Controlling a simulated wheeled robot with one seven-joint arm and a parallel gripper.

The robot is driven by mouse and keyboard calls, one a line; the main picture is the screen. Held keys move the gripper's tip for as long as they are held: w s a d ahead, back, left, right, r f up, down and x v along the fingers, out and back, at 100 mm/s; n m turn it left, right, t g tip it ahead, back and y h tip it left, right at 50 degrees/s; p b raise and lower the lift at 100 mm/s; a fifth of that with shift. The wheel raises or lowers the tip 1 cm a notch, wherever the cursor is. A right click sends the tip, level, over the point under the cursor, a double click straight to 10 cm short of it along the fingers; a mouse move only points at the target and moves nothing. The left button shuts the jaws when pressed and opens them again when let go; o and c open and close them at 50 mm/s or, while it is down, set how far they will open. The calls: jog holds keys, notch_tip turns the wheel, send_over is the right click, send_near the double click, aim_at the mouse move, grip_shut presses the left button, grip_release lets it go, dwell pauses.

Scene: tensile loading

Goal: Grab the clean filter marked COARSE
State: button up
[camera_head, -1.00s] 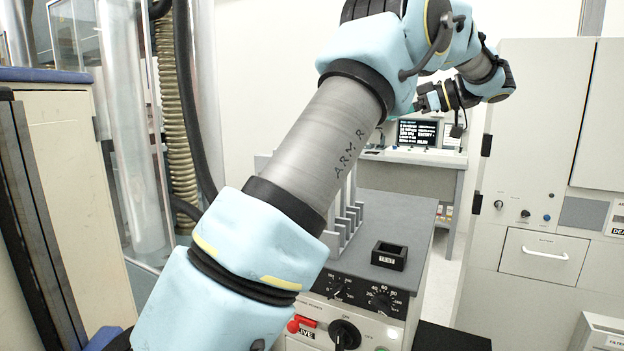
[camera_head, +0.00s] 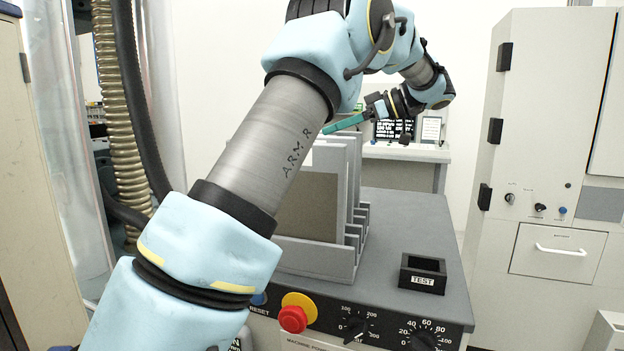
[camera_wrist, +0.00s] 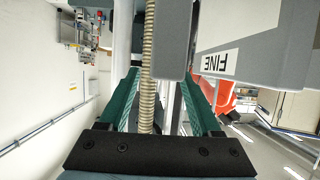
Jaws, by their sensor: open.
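A grey rack (camera_head: 345,262) on top of the machine holds several upright flat panels. A brownish filter panel (camera_head: 307,205) with a light frame faces me, partly hidden by my arm. No COARSE mark is readable in either view. In the wrist view, a white label reading FINE (camera_wrist: 215,63) sits sideways on a grey part at upper right. My gripper (camera_head: 345,123) is behind and above the rack, with one teal finger visible. In the wrist view, my gripper (camera_wrist: 165,80) has its teal fingers apart, with nothing clearly held; a grey bar overlaps the space between their tips.
A small black holder marked TEST (camera_head: 423,274) stands on the machine top (camera_head: 415,220), right of the rack. A red button (camera_head: 292,319) and dials are on the machine's front. A pale cabinet (camera_head: 560,140) stands at right. A ribbed hose (camera_head: 118,120) hangs at left.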

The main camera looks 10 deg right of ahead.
jog(key=shift+x, duration=1)
jog(key=p+x, duration=0.1)
jog(key=x, duration=0.1)
jog(key=r+p+x, duration=0.1)
jog(key=x, duration=0.1)
jog(key=shift+w+a+f, duration=0.1)
jog(key=shift+a, duration=0.35)
jog(key=shift+w+a+f+p, duration=0.15)
jog(key=shift+a+f+p, duration=0.1)
jog(key=shift+p, duration=0.05)
grip_shut()
